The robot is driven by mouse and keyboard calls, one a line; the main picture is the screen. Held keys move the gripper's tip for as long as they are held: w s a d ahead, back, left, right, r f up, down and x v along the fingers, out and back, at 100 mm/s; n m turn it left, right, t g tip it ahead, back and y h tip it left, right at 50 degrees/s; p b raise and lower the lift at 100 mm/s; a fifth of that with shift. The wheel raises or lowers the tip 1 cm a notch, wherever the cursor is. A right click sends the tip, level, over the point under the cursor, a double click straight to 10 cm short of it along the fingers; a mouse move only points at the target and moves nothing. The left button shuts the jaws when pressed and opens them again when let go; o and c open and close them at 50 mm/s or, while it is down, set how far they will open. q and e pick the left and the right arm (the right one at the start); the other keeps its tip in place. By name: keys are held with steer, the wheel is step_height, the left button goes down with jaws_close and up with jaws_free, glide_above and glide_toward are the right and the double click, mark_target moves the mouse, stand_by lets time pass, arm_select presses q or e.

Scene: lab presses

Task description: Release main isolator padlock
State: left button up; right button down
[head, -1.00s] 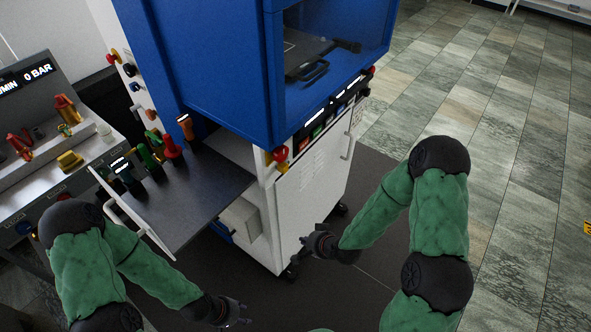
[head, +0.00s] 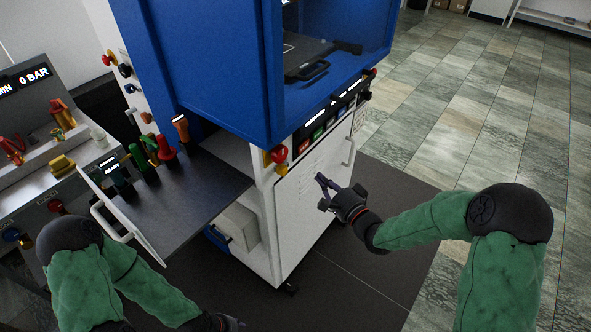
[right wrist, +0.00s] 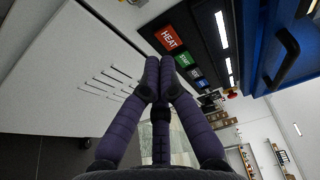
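A red and yellow rotary switch (head: 275,158) sits on the front corner of the white press cabinet, below the blue housing. I cannot make out a padlock on it. My right gripper (head: 328,190) is in front of the white cabinet door, right of and below that switch, apart from it. In the right wrist view its purple fingers (right wrist: 160,78) run close together at the tips, with nothing seen held, facing the button panel. My left gripper (head: 222,322) is low at the bottom edge, mostly cut off and dark.
A pulled-out tray (head: 205,205) with several coloured-handled items juts out left of the cabinet. A console (head: 35,185) with red and yellow parts stands at far left. The button panel (right wrist: 183,58) has a red HEAT button. The floor at right is clear.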

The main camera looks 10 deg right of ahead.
mark_target(282, 173)
stand_by(0.3)
steer(key=b+x, duration=0.2)
steer(key=x, duration=0.7)
steer(key=shift+w+a+f+b, duration=0.1)
steer(key=shift+w+f+b, duration=0.05)
steer(key=shift+w+b, duration=0.25)
steer(key=shift+a, duration=0.35)
steer(key=shift+s+a+b, duration=0.55)
steer(key=shift+s+a, duration=0.6)
steer(key=shift+a, duration=0.1)
steer(key=shift+s+a, duration=0.1)
steer(key=s+a, duration=0.2)
steer(key=a, duration=0.1)
steer(key=shift+s+a, duration=0.2)
steer(key=shift+s, duration=0.2)
